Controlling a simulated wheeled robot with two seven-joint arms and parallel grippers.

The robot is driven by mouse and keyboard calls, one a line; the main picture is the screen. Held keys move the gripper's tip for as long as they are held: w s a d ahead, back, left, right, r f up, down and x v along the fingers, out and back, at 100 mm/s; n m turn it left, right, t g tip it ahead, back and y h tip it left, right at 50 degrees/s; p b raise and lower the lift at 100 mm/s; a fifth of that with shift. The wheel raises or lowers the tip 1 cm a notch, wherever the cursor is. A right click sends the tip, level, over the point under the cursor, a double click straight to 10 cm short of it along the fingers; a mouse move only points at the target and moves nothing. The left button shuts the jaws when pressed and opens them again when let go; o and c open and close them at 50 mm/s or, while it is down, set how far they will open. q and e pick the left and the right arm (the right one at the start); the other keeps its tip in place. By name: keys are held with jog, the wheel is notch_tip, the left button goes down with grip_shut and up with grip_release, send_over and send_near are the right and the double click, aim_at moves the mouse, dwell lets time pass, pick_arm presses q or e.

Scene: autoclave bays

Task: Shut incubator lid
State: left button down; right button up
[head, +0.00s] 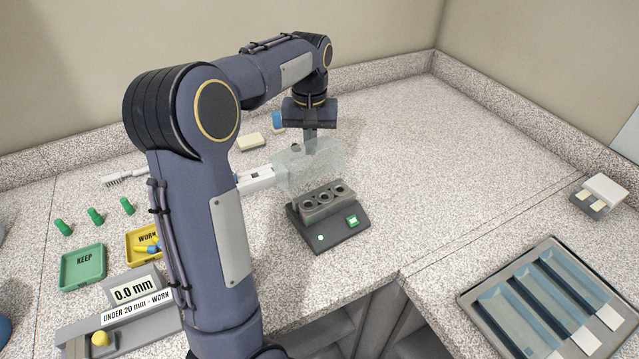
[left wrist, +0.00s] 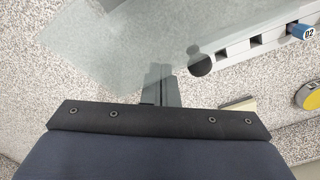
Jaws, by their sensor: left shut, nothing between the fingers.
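The incubator (head: 328,222) is a small dark block heater with several round wells on top and a green display on its front. Its clear lid (head: 298,178) stands raised at the back edge, and the wells are uncovered. My left gripper (head: 311,148) points down with its fingers shut and empty, at the lid's upper part; I cannot tell whether they touch it. In the left wrist view the shut fingers (left wrist: 161,88) lie by the see-through lid (left wrist: 110,50), with a dark round knob (left wrist: 200,63) to their right. My right gripper is not in view.
A white rack (head: 257,178) lies left of the incubator. Green and yellow trays (head: 83,264) and a gauge (head: 125,290) stand at left. A grey tray with blue channels (head: 480,300) is at lower right.

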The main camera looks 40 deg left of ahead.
aim_at(338, 186)
pick_arm(q)
jog(key=shift+s+d+r, duration=0.1)
jog(key=shift+s+d, duration=0.25)
jog(key=shift+d, duration=0.55)
jog(key=shift+s+d+r, duration=0.1)
jog(key=shift+s+d, duration=0.3)
jog(key=shift+d, duration=0.55)
jog(key=shift+s+d+r, duration=0.1)
jog(key=shift+s+d, duration=0.25)
jog(key=shift+d, duration=0.55)
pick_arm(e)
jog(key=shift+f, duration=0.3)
pick_arm(q)
jog(key=shift+s+d+r, duration=0.1)
jog(key=shift+s+d, duration=0.25)
jog(key=shift+d, duration=0.45)
jog(key=shift+s+d, duration=0.3)
jog(key=shift+d, duration=0.5)
jog(key=shift+s+d+r, duration=0.1)
jog(key=shift+s+d, duration=0.25)
jog(key=shift+d, duration=0.45)
